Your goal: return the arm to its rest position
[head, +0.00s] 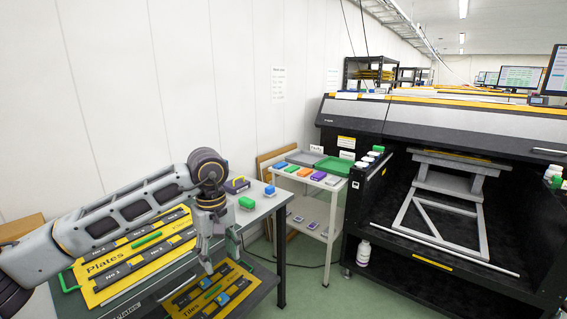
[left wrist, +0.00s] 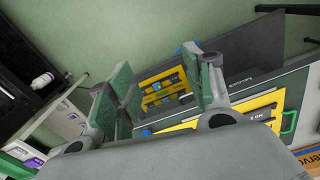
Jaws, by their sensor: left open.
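My left arm (head: 115,213) reaches in from the left above the table. Its gripper (head: 222,262) points down near the table's right front edge. It is open, with nothing between its fingers. In the left wrist view the two green-padded fingers (left wrist: 165,88) stand apart, with the yellow tile board (left wrist: 165,92) seen beyond the gap. Whether the fingertips touch anything is hard to tell. My right gripper is in neither view.
A white trolley (head: 336,184) with trays stands behind. A large printer (head: 440,121) is at right. Green floor is clear in front.

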